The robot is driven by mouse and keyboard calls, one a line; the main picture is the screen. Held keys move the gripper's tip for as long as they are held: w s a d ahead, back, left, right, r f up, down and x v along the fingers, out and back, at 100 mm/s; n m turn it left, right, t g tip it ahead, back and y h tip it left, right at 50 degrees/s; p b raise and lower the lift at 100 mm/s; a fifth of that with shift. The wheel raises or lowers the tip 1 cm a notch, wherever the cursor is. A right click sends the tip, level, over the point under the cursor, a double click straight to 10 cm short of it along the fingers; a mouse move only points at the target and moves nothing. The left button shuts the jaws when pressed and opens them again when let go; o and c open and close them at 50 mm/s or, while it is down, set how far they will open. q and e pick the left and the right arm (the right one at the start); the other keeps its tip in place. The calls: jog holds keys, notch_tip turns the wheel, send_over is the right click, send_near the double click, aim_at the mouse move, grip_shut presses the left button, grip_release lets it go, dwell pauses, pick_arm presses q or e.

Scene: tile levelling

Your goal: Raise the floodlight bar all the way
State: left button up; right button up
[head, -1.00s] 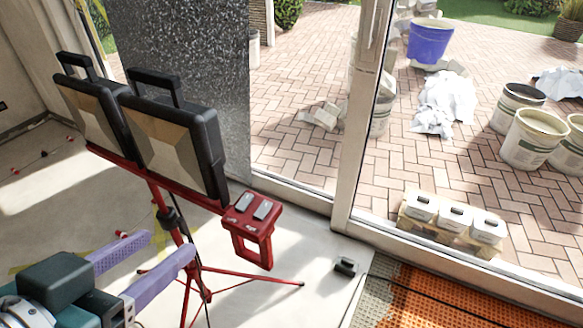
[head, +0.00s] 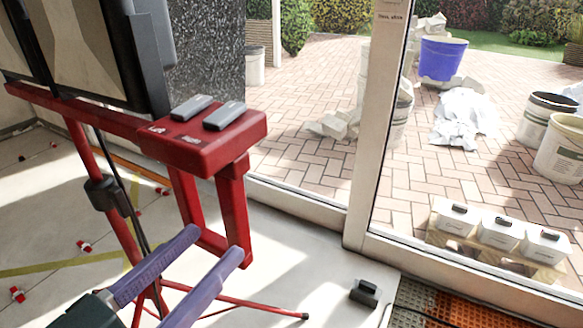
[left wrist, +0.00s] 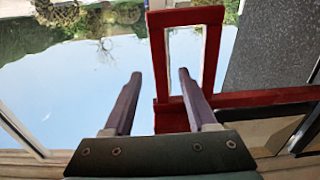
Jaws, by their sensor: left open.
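The red floodlight bar (head: 100,115) carries two black-framed floodlights (head: 95,45), cut off by the top and left edges in the head view. At its right end is a red switch box (head: 205,145) with two grey rocker switches. A red loop handle (head: 232,210) hangs below the box; it also shows in the left wrist view (left wrist: 215,50). The bar rests on a red stand post (head: 82,155) with a black collar (head: 106,197). My left gripper (head: 213,245), with purple fingers, is open just before the handle's lower part. Whether they touch is unclear.
A red stand leg (head: 250,303) reaches right along the floor. A small black object (head: 365,292) lies near the glass door frame (head: 380,130). Several buckets and white boxes stand outside on the paving. Pale floor is free right of the handle.

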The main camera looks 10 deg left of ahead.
pick_arm(q)
jog(key=b+x, duration=0.2)
jog(key=x, duration=0.7)
grip_shut()
dwell(1.2)
